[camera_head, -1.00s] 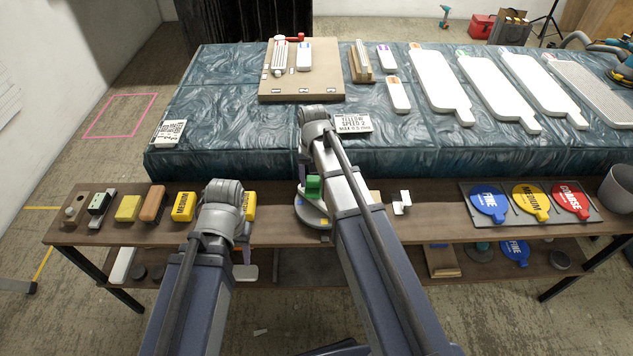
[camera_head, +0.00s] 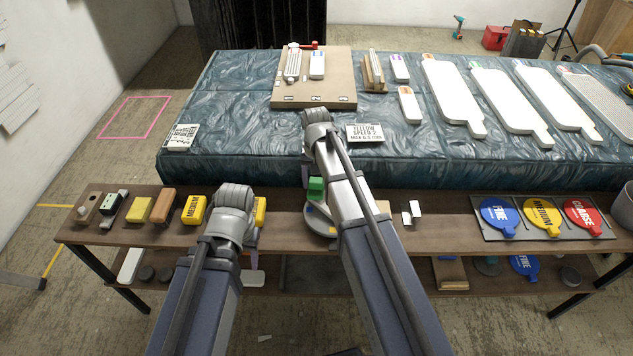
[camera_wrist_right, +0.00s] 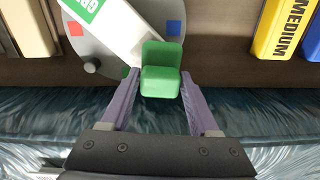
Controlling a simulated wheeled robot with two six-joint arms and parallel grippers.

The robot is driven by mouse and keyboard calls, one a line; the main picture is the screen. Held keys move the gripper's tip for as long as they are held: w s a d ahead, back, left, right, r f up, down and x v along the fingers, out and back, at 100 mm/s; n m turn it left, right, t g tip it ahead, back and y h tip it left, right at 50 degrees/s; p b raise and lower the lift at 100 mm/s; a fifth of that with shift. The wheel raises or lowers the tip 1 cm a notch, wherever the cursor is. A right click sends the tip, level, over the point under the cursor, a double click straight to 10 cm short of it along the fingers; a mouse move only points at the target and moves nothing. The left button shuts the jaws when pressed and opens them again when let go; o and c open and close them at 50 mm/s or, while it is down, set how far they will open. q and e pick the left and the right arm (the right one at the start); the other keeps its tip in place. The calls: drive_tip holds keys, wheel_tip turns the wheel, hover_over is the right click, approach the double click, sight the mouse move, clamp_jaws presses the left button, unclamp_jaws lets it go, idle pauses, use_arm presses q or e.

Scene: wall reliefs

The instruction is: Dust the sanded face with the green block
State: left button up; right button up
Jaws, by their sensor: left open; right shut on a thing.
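The green block (camera_head: 315,188) shows just left of my right forearm, over the front wooden shelf. In the right wrist view the green block (camera_wrist_right: 161,70) sits between the purple fingers of my right gripper (camera_wrist_right: 162,100), which is shut on it. A white piece with a green label (camera_wrist_right: 108,22) lies behind it, over a grey round plate (camera_wrist_right: 75,60). My left gripper (camera_head: 252,262) is open, mostly hidden by its own arm at the shelf's front edge. Pale panels (camera_head: 453,95) lie on the blue-covered table; I cannot tell which face is sanded.
The shelf (camera_head: 280,230) holds yellow and brown blocks (camera_head: 163,205) at left and FINE, MEDIUM and COARSE discs (camera_head: 541,217) at right. A wooden board (camera_head: 313,95) with small pieces and a YELLOW SPEED 2 card (camera_head: 366,133) lie on the table.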

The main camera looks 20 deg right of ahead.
drive_tip(key=shift+r+p, duration=2.45)
drive_tip(key=shift+r, duration=0.3)
wheel_tip(320, 180, up, 3)
drive_tip(key=p, duration=0.3)
drive_tip(key=shift+r, duration=0.1)
